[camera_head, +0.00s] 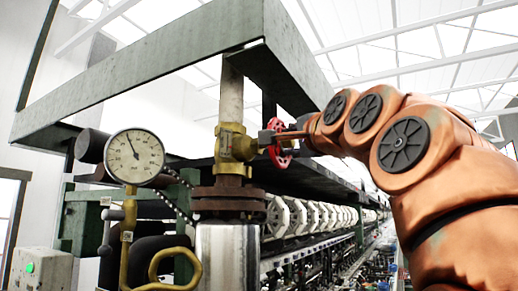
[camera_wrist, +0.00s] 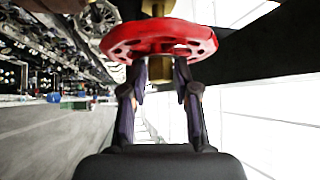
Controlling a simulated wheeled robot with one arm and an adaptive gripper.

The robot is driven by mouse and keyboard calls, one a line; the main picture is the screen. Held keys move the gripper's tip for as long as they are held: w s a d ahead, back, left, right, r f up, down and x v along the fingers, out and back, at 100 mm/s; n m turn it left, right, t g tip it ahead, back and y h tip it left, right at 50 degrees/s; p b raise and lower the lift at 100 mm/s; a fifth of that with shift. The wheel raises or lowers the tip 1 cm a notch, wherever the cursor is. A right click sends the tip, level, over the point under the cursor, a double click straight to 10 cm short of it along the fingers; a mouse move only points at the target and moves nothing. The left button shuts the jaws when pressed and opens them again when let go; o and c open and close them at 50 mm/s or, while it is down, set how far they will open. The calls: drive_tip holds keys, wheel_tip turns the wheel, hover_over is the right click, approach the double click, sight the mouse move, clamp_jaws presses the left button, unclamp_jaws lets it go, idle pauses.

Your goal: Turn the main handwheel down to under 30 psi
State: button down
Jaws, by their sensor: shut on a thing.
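The red handwheel (camera_head: 283,161) sits on the right side of a brass valve (camera_head: 233,143) on a vertical pipe. It also shows large in the wrist view (camera_wrist: 160,36), with holes around its face. In the head view my gripper (camera_head: 287,136) meets the wheel from the right, and the fingertips are partly hidden. The round white pressure gauge (camera_head: 135,157) stands left of the valve. Its dark needle points up and slightly left; the figures are too small to read.
A green steel frame (camera_head: 150,62) runs above and behind the valve. A rusty flange (camera_head: 229,200) and a shiny cylinder (camera_head: 227,255) lie below it. A brass looped pipe (camera_head: 172,268) is under the gauge. A long row of reels (camera_head: 312,214) recedes behind.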

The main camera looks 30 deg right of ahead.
drive_tip(key=shift+m, duration=0.3)
drive_tip(key=shift+w+m+g, duration=0.1)
drive_tip(key=shift+m+g, duration=0.4)
drive_tip(key=shift+g, duration=0.3)
idle(0.7)
drive_tip(key=shift+r, duration=0.1)
idle(1.1)
drive_tip(key=c, duration=0.9)
unclamp_jaws()
drive_tip(key=shift+v, duration=6.05)
drive_tip(key=shift+r, duration=0.1)
